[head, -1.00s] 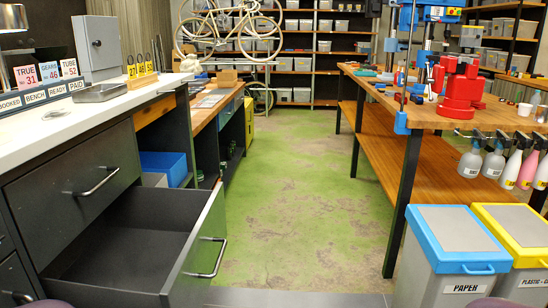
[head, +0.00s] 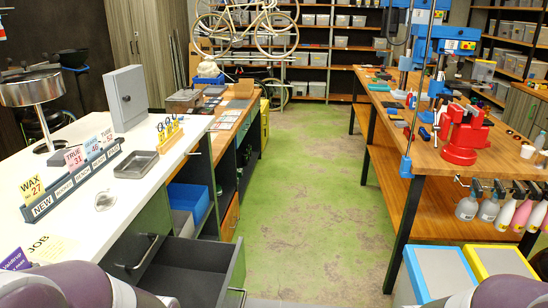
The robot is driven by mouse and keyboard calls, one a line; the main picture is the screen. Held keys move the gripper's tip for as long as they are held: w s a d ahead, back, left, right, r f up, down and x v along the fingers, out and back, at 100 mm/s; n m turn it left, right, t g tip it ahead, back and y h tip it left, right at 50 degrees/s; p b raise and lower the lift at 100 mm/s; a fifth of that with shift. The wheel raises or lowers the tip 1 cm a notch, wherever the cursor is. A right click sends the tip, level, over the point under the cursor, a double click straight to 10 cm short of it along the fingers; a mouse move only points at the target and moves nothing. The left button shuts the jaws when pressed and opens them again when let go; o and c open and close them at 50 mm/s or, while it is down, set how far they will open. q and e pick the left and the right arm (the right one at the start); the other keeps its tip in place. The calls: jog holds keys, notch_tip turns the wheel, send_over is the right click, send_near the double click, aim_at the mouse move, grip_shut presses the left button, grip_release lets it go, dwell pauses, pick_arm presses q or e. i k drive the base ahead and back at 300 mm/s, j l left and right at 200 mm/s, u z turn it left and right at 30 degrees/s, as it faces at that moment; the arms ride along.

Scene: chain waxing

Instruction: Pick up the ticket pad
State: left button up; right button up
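A pale yellow pad marked JOB (head: 48,248) lies flat on the white counter at the lower left of the head view. It looks like the ticket pad. My arm links cover part of the bottom edge of the view near it. Neither of my grippers shows, so what they hold cannot be seen.
A ticket rack (head: 72,184) with numbered cards stands behind the pad, and a metal tray (head: 136,164) lies beyond it. A purple card (head: 16,262) is at the left edge. A drawer (head: 190,268) hangs open below the counter. The green floor aisle is clear.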

aim_at(49, 249)
jog(key=u, duration=1.65)
